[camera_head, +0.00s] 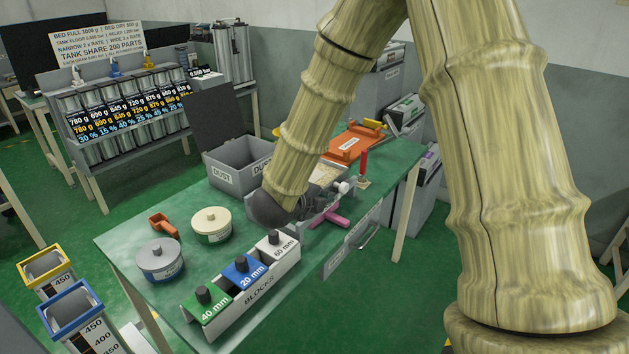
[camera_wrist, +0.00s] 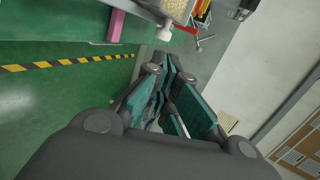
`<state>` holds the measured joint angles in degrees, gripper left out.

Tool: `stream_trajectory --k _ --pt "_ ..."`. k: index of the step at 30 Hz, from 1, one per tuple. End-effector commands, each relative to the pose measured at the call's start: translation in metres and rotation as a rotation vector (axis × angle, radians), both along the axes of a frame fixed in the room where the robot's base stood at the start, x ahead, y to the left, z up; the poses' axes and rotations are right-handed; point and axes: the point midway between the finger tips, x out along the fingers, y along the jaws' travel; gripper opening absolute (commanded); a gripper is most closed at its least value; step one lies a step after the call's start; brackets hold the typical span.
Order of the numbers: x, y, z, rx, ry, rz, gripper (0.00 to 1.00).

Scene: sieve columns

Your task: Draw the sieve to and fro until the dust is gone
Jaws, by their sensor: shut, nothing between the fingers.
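The sieve appears to be the grey-sided tray of pale grains (camera_head: 325,174) on the green table, partly hidden behind my arm. A white knob (camera_head: 344,187) sits at its near right end, and a pink piece (camera_head: 328,219) shows below it. In the wrist view, the pale grains (camera_wrist: 176,8) and the white knob (camera_wrist: 165,32) are at the top edge. My gripper (camera_wrist: 168,66) is shut and empty, with the knob beyond its tips and apart from them. In the head view my gripper (camera_head: 298,212) is beside the tray's near side. I cannot make out dust among the grains.
An open grey DUST box (camera_head: 224,177) stands behind my gripper. A block rack (camera_head: 262,293), round lidded pots (camera_head: 211,225) and an orange scoop (camera_head: 163,225) occupy the table's front left. An orange tray (camera_head: 348,148) lies at the back. Bare table lies left of the pots.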

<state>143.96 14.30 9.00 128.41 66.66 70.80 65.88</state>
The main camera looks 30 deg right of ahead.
Motion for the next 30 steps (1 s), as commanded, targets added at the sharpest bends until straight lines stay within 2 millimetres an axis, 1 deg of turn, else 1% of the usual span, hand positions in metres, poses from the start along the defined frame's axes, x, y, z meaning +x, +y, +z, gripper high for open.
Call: stream_trajectory --k 1,5,6,8,9,10,15,21,27,30 --pt "0.0 0.0 0.0 0.0 0.0 0.0 0.02" --pt "0.004 -0.003 0.001 -0.005 0.0 0.013 0.26" --pt "0.008 -0.006 0.003 -0.01 -0.001 0.029 0.33" --pt "0.016 -0.012 0.006 -0.023 0.0 0.062 0.44" --pt "0.023 -0.018 0.008 -0.034 0.0 0.09 0.51" --pt "0.029 -0.022 0.01 -0.048 0.001 0.116 0.52" --pt "0.064 -0.051 0.023 -0.139 0.002 0.283 0.52" --pt "0.096 -0.084 0.036 -0.278 0.007 0.467 0.52" --pt "0.116 -0.114 0.045 -0.441 0.019 0.637 0.52" --pt "0.121 -0.127 0.046 -0.532 0.029 0.717 0.52"
